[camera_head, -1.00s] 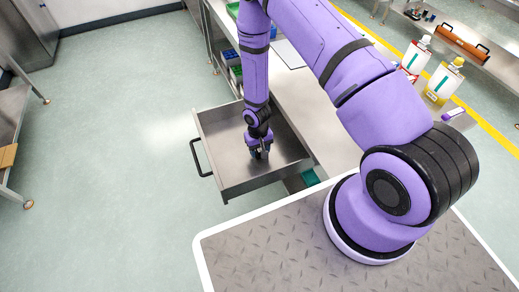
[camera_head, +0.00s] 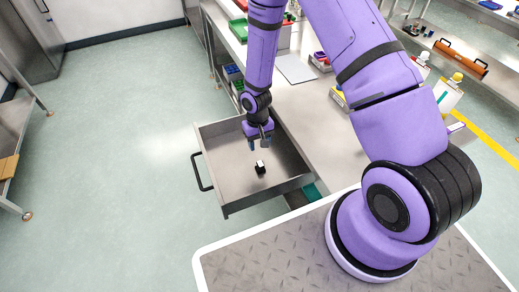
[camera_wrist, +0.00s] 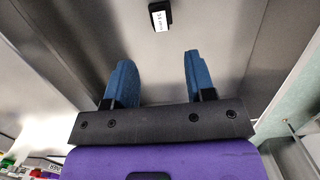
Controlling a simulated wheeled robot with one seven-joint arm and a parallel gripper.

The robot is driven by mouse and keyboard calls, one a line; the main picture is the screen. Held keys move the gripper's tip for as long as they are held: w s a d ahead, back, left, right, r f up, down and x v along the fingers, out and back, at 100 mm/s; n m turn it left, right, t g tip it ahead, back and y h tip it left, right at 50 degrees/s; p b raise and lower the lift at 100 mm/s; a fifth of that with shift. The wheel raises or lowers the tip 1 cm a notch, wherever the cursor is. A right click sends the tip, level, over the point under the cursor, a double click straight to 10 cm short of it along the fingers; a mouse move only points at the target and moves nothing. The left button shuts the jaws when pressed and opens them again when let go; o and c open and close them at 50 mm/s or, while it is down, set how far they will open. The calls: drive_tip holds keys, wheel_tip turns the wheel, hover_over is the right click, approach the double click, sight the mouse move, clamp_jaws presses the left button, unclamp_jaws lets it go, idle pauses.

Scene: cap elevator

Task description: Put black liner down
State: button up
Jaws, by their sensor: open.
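The black liner (camera_head: 260,167) is a small black block with a white label. It rests on the floor of the open metal drawer (camera_head: 230,172). In the wrist view the liner (camera_wrist: 160,17) shows at the top, ahead of the fingertips and apart from them. My gripper (camera_head: 259,146) is above the drawer, a little behind the liner in the head view. Its two blue fingers (camera_wrist: 158,72) are spread open with nothing between them.
The drawer has a black handle (camera_head: 201,172) on its left side. A steel workbench (camera_head: 320,120) stands to the right of the drawer, with a grey flat plate (camera_head: 294,68) on it. Pale green floor (camera_head: 110,130) lies clear to the left.

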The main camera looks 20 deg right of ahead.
drive_tip(key=s+d+r+t, duration=0.1)
drive_tip(key=d+r+t, duration=0.1)
drive_tip(key=r, duration=1.4)
drive_tip(key=d+r+t, duration=0.1)
drive_tip(key=d+r, duration=0.2)
drive_tip(key=r, duration=1.3)
drive_tip(key=s+d+r+t, duration=0.1)
drive_tip(key=s+r, duration=0.8)
drive_tip(key=s, duration=0.2)
drive_tip(key=s+r+t, duration=0.2)
drive_tip(key=s+r, duration=0.7)
drive_tip(key=s, duration=0.2)
drive_tip(key=shift+s+d+r+t, duration=0.2)
drive_tip(key=shift+s+d+t, duration=0.1)
drive_tip(key=shift+s+d, duration=0.1)
drive_tip(key=shift+a, duration=0.1)
